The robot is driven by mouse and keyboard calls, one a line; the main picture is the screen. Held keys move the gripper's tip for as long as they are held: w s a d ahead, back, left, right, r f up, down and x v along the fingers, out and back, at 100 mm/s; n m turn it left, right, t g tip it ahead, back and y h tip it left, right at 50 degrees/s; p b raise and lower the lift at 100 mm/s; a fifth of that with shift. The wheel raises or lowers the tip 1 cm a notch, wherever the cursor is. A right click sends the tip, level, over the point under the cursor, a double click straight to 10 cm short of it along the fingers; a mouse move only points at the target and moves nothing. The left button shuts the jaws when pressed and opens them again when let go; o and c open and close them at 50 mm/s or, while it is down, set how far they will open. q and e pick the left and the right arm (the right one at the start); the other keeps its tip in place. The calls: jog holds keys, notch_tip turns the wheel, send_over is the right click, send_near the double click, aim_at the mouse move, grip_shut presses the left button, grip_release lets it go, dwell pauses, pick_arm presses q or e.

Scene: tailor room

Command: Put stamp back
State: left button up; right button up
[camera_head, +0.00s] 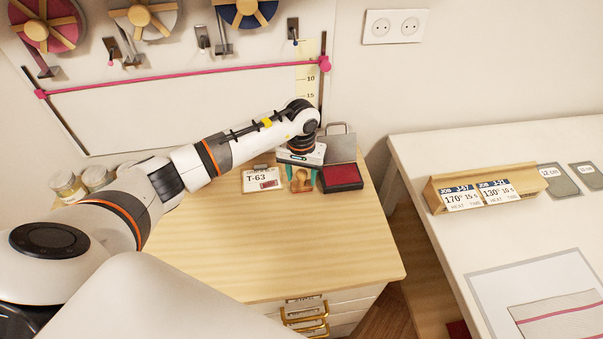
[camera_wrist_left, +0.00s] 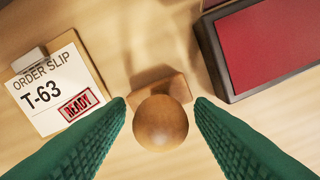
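The stamp (camera_head: 302,178) has a round wooden knob and a wooden block base. It appears to stand upright on the wooden desk (camera_head: 290,240), between the order slip and the ink pad. In the left wrist view the stamp's knob (camera_wrist_left: 160,123) sits between my left gripper's green fingers, with a gap on each side. My left gripper (camera_head: 301,184) is open and points down around the stamp. The order slip T-63 (camera_head: 262,179) bears a red READY mark, clear in the left wrist view (camera_wrist_left: 76,106). The red ink pad (camera_head: 342,177) lies open at right. My right gripper is out of view.
A grey metal plate or lid (camera_head: 341,148) stands behind the ink pad. Several jars (camera_head: 96,177) are at the desk's left back. A white table (camera_head: 440,235) with a wooden card holder (camera_head: 530,181) is at right. The desk's front is clear.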

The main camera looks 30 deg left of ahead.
aim_at(301, 172)
pick_arm(q)
jog(key=shift+r+p, duration=0.25)
jog(key=shift+p, duration=0.05)
jog(key=shift+r+b, duration=0.35)
jog(key=shift+b, duration=0.05)
notch_tip(301, 172, up, 11)
jog(key=b, duration=0.3)
